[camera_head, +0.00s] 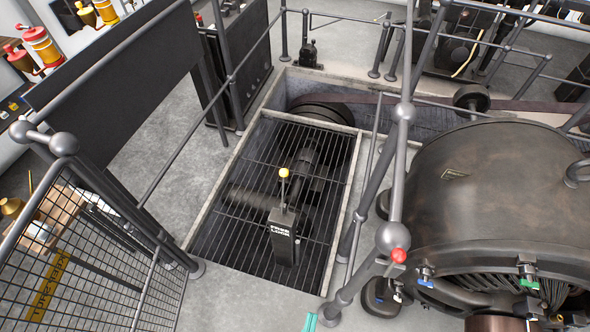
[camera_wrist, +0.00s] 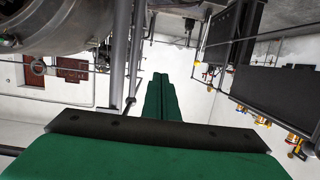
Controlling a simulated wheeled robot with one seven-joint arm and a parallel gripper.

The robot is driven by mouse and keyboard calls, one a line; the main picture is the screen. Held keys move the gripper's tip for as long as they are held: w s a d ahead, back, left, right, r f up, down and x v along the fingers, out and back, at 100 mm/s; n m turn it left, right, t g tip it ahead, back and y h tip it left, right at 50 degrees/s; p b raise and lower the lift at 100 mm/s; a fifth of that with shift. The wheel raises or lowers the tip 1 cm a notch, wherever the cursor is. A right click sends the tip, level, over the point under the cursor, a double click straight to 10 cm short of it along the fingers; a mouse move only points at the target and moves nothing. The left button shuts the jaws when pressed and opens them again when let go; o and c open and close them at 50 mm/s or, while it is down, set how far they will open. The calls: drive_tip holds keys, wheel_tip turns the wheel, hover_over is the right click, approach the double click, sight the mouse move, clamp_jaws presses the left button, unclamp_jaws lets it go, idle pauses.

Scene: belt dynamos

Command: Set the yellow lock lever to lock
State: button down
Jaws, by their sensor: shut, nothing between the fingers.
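The lock lever is a thin rod with a yellow ball knob (camera_head: 284,172), standing roughly upright on top of a dark post (camera_head: 283,240) in the head view. The post carries white lettering that appears to read FREE above LOCK, and it stands at the floor grating. In the wrist view my gripper (camera_wrist: 160,77) shows as two green fingers pressed together, with nothing between them. The lever is not visible in the wrist view. In the head view only a small teal piece shows at the bottom edge, probably mine, well apart from the lever.
A floor grating (camera_head: 235,170) covers a pit with dark machinery below. Grey railings (camera_head: 375,180) run right of it and more railings stand left. A large dark dynamo (camera_head: 490,200) fills the right side. A red knob (camera_head: 399,255) sits by the railing. Bare floor (camera_head: 160,150) lies left.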

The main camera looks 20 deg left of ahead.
drive_tip(key=w+a+m+y, duration=0.1)
drive_tip(key=w+a+m, duration=0.2)
drive_tip(key=w, duration=0.8)
drive_tip(key=w+a+f+m+g+y, duration=0.1)
drive_tip(key=w+a+m, duration=0.2)
drive_tip(key=w+m, duration=0.4)
drive_tip(key=w+a+f+m+y, duration=0.1)
drive_tip(key=w+a+m, duration=0.2)
drive_tip(key=w, duration=1.3)
drive_tip(key=m, duration=0.3)
drive_tip(key=shift+a+g+y, duration=0.2)
drive_tip(key=shift+g+y, duration=0.1)
drive_tip(key=shift+f, duration=0.1)
drive_tip(key=x, duration=1)
drive_tip(key=s+a, duration=0.1)
drive_tip(key=s+a+r, duration=0.1)
drive_tip(key=a, duration=0.1)
drive_tip(key=shift+s+a, duration=0.15)
